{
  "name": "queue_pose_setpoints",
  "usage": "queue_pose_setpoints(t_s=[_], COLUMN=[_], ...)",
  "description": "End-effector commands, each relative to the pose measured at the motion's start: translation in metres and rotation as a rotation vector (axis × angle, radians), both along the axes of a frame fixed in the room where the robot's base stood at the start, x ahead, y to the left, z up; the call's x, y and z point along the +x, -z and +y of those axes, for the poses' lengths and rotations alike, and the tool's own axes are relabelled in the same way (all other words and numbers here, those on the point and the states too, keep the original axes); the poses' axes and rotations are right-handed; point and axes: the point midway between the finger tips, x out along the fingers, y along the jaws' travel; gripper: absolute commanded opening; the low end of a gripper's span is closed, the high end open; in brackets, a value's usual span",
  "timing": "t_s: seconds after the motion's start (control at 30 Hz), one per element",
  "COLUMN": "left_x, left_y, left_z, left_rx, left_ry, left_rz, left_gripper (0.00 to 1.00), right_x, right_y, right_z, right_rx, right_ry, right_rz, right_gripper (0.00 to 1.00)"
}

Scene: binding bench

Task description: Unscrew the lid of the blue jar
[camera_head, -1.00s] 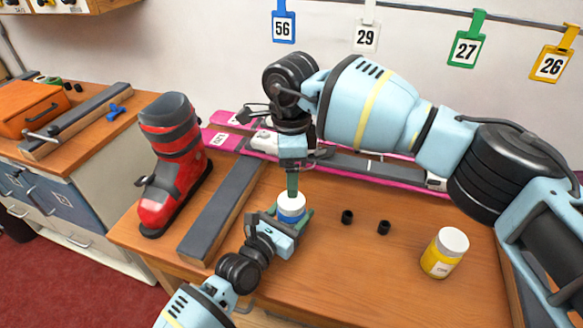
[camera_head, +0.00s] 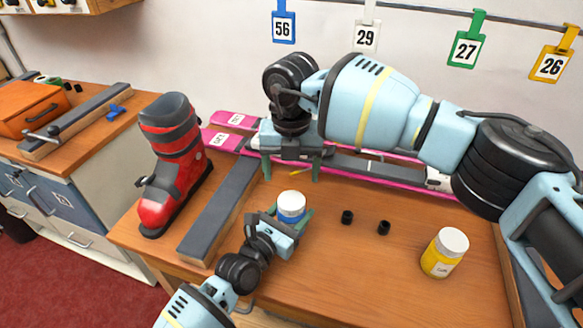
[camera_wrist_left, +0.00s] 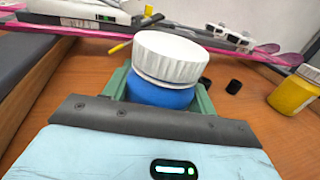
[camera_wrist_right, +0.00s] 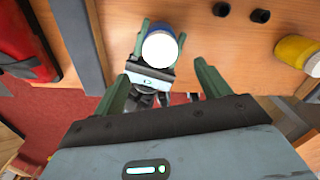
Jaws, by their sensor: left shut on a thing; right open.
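The blue jar (camera_head: 291,216) stands upright with its white ribbed lid (camera_head: 292,201) on top. In the left wrist view the lid (camera_wrist_left: 170,57) sits over the blue body (camera_wrist_left: 162,95), with a thin pale band between them. My left gripper (camera_head: 286,224) is shut around the jar's body from the front, low over the bench. My right gripper (camera_head: 292,172) is open and empty, fingers pointing down, above the jar and apart from the lid. In the right wrist view the lid (camera_wrist_right: 160,50) shows beyond the spread fingers.
A yellow jar with a white lid (camera_head: 445,255) stands at the right of the bench. Two small black cylinders (camera_head: 365,222) lie between. A grey-topped bar (camera_head: 220,211) and a red ski boot (camera_head: 172,160) are at left. Pink skis (camera_head: 225,139) lie behind.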

Motion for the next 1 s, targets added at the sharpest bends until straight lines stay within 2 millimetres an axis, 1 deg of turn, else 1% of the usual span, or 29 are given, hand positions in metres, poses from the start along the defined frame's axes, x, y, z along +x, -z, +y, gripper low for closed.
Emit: queue_pose_setpoints(t_s=[0.1,0.2,0.4,0.6,0.8,0.87,1.0], left_x=[0.0,0.0,0.0,0.0,0.0,0.0,0.0], left_y=[0.0,0.0,0.0,0.0,0.0,0.0,0.0], left_z=[0.0,0.0,0.0,0.0,0.0,0.0,0.0], left_rx=[0.001,0.001,0.001,0.001,0.001,0.001,0.001], left_ry=[0.0,0.0,0.0,0.0,0.0,0.0,0.0], left_rz=[0.001,0.001,0.001,0.001,0.001,0.001,0.001], left_gripper=[0.0,0.0,0.0,0.0,0.0,0.0,0.0], right_x=[0.0,0.0,0.0,0.0,0.0,0.0,0.0], right_y=[0.0,0.0,0.0,0.0,0.001,0.004,0.019], right_z=[0.0,0.0,-0.001,-0.001,-0.001,0.0,0.0], right_rx=[0.0,0.0,-0.001,0.0,-0.001,-0.001,-0.001], right_ry=[0.19,0.344,0.571,0.665,0.672,0.671,0.671], right_rz=[0.0,0.0,0.0,0.0,0.0,0.001,0.003], right_gripper=[0.75,0.75,0.75,0.75,0.75,0.75,0.75])
